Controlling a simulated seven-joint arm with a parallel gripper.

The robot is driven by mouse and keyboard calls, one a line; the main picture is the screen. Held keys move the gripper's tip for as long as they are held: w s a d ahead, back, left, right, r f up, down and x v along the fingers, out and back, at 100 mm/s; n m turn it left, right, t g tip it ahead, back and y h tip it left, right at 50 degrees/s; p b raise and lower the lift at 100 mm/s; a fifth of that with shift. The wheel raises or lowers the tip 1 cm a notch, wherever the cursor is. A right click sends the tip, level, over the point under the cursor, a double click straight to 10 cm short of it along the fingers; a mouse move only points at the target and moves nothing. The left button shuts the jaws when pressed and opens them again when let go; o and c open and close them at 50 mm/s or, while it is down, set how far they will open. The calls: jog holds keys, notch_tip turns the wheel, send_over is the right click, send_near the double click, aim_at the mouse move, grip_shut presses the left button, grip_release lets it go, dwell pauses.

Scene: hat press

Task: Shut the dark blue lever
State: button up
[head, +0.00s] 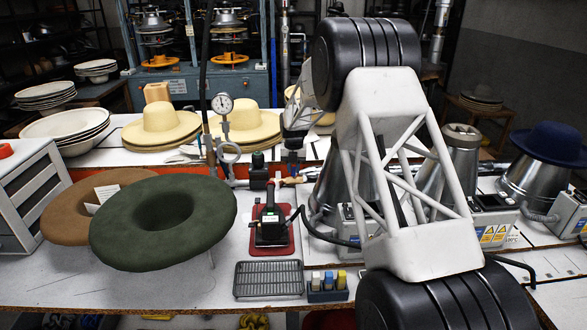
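My white and black arm crosses the right half of the head view. Its far end comes down behind the gauge area, where my gripper (292,146) appears small, dark and partly hidden. I cannot make out its fingers or whether they are apart. A small dark blue piece (292,158) shows just below it, above the pipework on the bench. It may be the lever, but it is too small to tell its angle or whether the gripper touches it. A pressure gauge (222,104) stands on a pipe to the left.
A dark green hat (162,222) and a brown hat (75,212) overhang the front left. A black iron (270,225) rests on a red pad, behind a grey rack (268,279). Straw hats (162,124) line the back. Metal hat presses (448,165) with hoses crowd the right.

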aim_at(294, 171)
jog(key=o, duration=0.4)
jog(key=shift+c, duration=0.2)
jog(key=shift+r, duration=0.1)
jog(key=shift+r, duration=3.8)
